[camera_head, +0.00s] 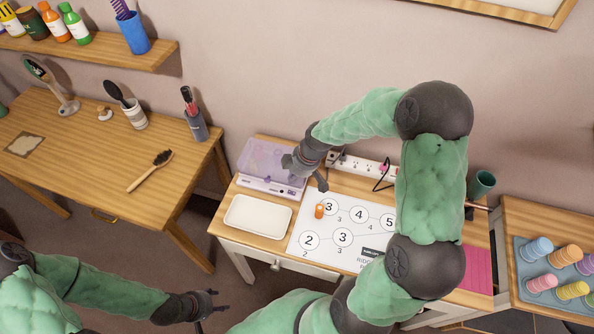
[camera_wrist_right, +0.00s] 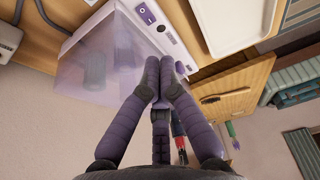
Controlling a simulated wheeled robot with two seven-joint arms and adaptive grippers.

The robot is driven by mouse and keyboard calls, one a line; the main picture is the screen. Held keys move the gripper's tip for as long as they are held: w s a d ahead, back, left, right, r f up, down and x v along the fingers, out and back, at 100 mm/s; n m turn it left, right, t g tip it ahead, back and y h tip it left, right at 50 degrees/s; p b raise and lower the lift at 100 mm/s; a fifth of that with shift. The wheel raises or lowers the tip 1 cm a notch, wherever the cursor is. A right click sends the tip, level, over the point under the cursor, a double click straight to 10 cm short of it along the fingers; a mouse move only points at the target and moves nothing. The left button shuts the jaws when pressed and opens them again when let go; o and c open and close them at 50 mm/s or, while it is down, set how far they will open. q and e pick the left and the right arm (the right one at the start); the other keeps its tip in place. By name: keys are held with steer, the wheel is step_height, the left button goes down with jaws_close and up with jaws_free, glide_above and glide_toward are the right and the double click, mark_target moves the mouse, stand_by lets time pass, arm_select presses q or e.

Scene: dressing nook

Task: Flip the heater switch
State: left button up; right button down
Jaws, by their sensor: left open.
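The heater (camera_head: 262,165) is a box with a clear purple cover on a white base, at the back left of the middle table. In the right wrist view the heater (camera_wrist_right: 95,75) fills the upper left. Its white front panel carries a purple rocker switch (camera_wrist_right: 146,13) with a smaller purple part beside it. My right gripper (camera_head: 306,172) hangs by the heater's right side in the head view. In the wrist view its fingertips (camera_wrist_right: 160,64) are together and empty, seen over the heater's edge below the switch; contact is unclear. My left gripper (camera_head: 208,302) is open and empty, low at the front.
A white tray (camera_head: 232,218) lies in front of the heater. A numbered board (camera_head: 300,241) with an orange peg (camera_head: 319,211) is to its right. A power strip (camera_head: 345,162) runs along the wall. My right arm covers part of the table. A wooden desk (camera_head: 95,150) stands left.

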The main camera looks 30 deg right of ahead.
mark_target(290, 192)
steer(key=x, duration=0.3)
steer(key=b+x, duration=0.1)
steer(key=x, duration=0.3)
steer(key=shift+s+d+f+b, duration=0.1)
steer(key=shift+s+d+b, duration=0.1)
steer(key=shift+s+b, duration=0.1)
steer(key=shift+w+a+f+b, duration=0.1)
steer(key=shift+f+b, duration=0.35)
steer(key=shift+s+d+r, duration=0.2)
steer(key=shift+s+d, duration=0.3)
steer(key=shift+s, duration=0.1)
